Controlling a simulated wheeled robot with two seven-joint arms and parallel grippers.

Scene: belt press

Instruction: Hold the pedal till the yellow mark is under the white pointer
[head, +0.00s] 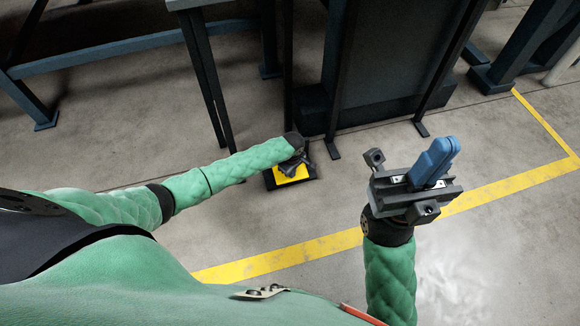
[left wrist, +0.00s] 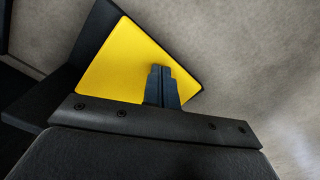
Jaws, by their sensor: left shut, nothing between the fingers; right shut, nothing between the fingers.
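The pedal (head: 285,176) is a yellow plate on a black base on the floor. In the head view my left gripper (head: 297,158) is over it and hides part of it. In the left wrist view the yellow pedal plate (left wrist: 130,62) fills the upper middle, and the shut fingers of my left gripper (left wrist: 160,72) point at it. I cannot tell whether the fingertips touch the plate. My right gripper (head: 447,148) is raised at the right, shut and empty, with its blue fingers together. The yellow mark and the white pointer are not in view.
A dark machine frame (head: 385,60) with legs stands behind the pedal. A bench with blue-grey legs (head: 120,45) is at the upper left. Yellow floor tape (head: 290,256) runs across the floor in front. The floor left of the pedal is clear.

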